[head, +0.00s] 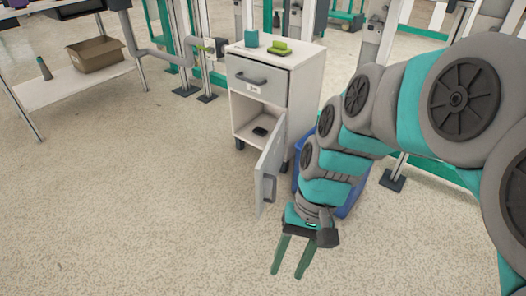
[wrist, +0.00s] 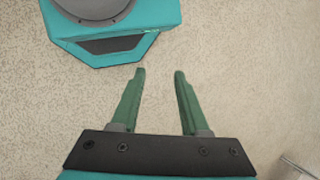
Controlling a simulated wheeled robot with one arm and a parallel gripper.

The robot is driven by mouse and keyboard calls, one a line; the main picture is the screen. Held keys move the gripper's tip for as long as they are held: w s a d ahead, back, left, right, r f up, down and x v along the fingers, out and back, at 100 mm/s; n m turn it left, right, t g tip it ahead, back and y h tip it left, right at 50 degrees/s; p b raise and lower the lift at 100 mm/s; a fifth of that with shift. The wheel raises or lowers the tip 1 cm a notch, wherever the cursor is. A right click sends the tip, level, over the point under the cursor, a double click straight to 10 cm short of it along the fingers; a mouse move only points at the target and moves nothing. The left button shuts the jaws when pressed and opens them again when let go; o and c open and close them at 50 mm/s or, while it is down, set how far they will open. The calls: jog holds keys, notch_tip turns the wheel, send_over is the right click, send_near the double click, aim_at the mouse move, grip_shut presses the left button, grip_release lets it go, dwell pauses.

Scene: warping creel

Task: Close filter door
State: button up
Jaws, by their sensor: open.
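A white cabinet (head: 262,85) on casters stands at the centre of the head view, with a grey drawer front above an open compartment. Its lower door (head: 269,170) is swung wide open toward the front, with a handle on its outer face. No label naming it a filter door is readable. My gripper (head: 288,274) is open and empty, pointing down in front of and to the right of the door, apart from it. In the wrist view, my gripper (wrist: 160,72) has bare floor between its fingers. A pale edge shows at the lower right there; I cannot tell what it is.
A small dark object (head: 261,130) lies inside the compartment. A green item (head: 281,48) and a teal box (head: 251,39) sit on the cabinet top. A blue bin (head: 352,196) is partly hidden behind my arm. The floor (head: 150,210) left of the door is clear.

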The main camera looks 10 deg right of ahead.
jog(key=w+a+m+y, duration=0.1)
jog(key=w+y, duration=0.1)
jog(key=w, duration=0.1)
jog(key=w+a+f+m+y+b, duration=0.1)
jog(key=w+a+m+y, duration=0.1)
jog(key=w, duration=0.2)
jog(key=w+a+m+y, duration=0.1)
jog(key=w, duration=0.2)
jog(key=shift+w+a+f+g+y+b, duration=0.2)
jog(key=shift+f+g+y+b, duration=0.1)
jog(key=shift+f+y+b, duration=0.1)
grip_shut()
jog(key=m+t+y+b, duration=0.3)
jog(key=m+t+y, duration=0.4)
jog(key=m+t, duration=0.75)
send_near(260, 170)
jog(key=w+a+g, duration=0.1)
jog(key=w+a+r+m+g+b, duration=0.1)
jog(key=a, duration=0.1)
jog(key=w+a+m+g, duration=0.1)
jog(key=w+a, duration=0.1)
jog(key=shift+a+r+b, duration=0.15)
jog(key=shift+a+b, duration=0.1)
jog(key=shift+b, duration=0.15)
